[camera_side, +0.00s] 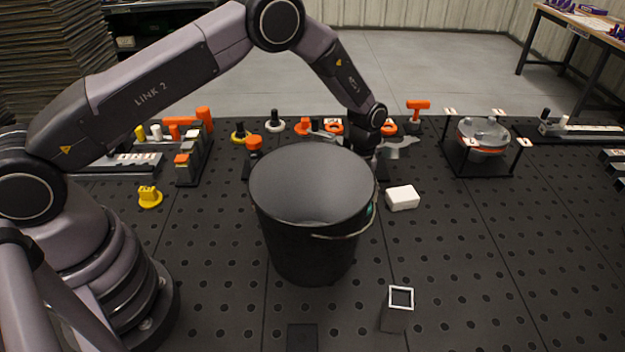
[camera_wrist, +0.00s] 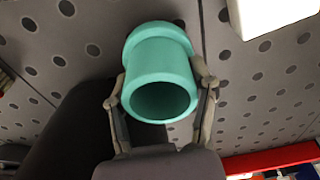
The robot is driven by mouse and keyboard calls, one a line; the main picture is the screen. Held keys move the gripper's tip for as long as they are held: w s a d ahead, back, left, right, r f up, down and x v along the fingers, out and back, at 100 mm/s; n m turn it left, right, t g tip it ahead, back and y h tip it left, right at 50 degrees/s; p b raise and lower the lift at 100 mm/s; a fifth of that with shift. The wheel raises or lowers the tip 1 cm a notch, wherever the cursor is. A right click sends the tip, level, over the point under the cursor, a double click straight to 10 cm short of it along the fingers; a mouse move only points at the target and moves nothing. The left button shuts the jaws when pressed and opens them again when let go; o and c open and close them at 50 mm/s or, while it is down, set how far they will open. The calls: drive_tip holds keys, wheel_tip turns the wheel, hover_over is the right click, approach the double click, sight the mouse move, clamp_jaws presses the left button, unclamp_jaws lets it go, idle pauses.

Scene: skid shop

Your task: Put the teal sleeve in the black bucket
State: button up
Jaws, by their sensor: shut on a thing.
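The teal sleeve (camera_wrist: 160,62) is a short tube with a wider collar at its far end. In the wrist view it sits between the fingers of my gripper (camera_wrist: 161,80), which is shut on it. In the side view only a sliver of the sleeve (camera_side: 371,210) shows past the bucket's right edge, and my fingers are hidden behind the bucket. The black bucket (camera_side: 312,240) stands upright mid-table with a wire handle hanging at its front. The sleeve is outside it, behind its right side. A dark shape at lower left in the wrist view appears to be the bucket (camera_wrist: 75,130).
A white block (camera_side: 402,198) lies right of the bucket; it also shows in the wrist view (camera_wrist: 272,14). A hollow square tube (camera_side: 397,312) stands front right. A yellow part (camera_side: 150,197) lies left.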

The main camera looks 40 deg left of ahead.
wheel_tip(320, 180, up, 22)
drive_tip(key=s+d+n, duration=0.4)
drive_tip(key=s, duration=1.2)
drive_tip(key=f, duration=1.8)
drive_tip(key=shift+w+d+f, duration=0.2)
drive_tip(key=shift+w+f, duration=0.05)
drive_tip(key=shift+f, duration=2.4)
drive_tip(key=o, duration=0.9)
drive_tip(key=shift+f, duration=0.1)
